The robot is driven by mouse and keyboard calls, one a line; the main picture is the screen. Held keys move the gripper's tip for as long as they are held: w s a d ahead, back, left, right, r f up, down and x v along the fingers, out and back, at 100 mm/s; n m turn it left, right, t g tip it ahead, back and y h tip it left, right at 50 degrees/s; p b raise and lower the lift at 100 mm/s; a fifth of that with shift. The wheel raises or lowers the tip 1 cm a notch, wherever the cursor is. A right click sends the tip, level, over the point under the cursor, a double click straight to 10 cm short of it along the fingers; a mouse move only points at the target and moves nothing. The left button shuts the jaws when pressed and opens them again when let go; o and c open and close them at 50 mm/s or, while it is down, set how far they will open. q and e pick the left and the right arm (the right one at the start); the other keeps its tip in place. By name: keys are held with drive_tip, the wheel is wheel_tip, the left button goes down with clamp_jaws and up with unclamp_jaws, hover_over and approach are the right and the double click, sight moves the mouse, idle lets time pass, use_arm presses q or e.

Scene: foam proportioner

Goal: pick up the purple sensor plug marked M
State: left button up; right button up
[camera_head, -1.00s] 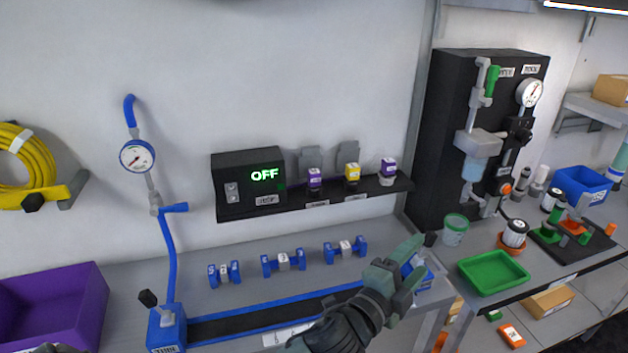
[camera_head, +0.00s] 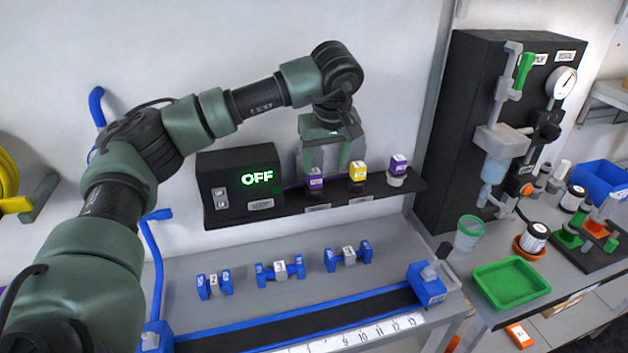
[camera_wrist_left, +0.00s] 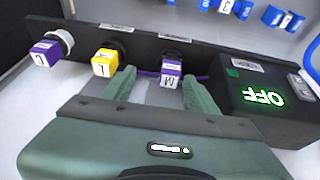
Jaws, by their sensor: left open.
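The purple sensor plug marked M (camera_head: 316,180) is on the black shelf (camera_head: 378,190), right of the OFF box. In the left wrist view it shows upside down, its white M label facing the camera (camera_wrist_left: 171,73). My left gripper (camera_head: 330,160) is open and points down over this plug. In the left wrist view its two fingers (camera_wrist_left: 160,90) lie to either side of the plug, with gaps on both sides. I cannot tell whether the fingertips are at the plug's depth. My right gripper is out of view.
A yellow plug marked L (camera_head: 357,174) stands close beside, then another purple plug (camera_head: 398,166) on a grey collar. The black OFF box (camera_head: 240,185) is on the left. Blue-and-grey clamps (camera_head: 280,270) lie on the bench below; a green tray (camera_head: 510,284) is at right.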

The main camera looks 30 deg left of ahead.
sight(315, 172)
use_arm(q)
drive_tip(key=shift+y, duration=0.4)
drive_tip(key=a+f+p, duration=0.2)
drive_tip(key=f, duration=0.1)
drive_tip(key=w+a+f+p, duration=0.1)
drive_tip(key=f, duration=0.1)
drive_tip(key=shift+a+f, duration=0.2)
drive_tip(key=shift+a, duration=0.15)
drive_tip(key=shift+w+f, duration=0.15)
drive_tip(key=shift+f, duration=0.2)
clamp_jaws()
drive_tip(key=shift+r, duration=0.1)
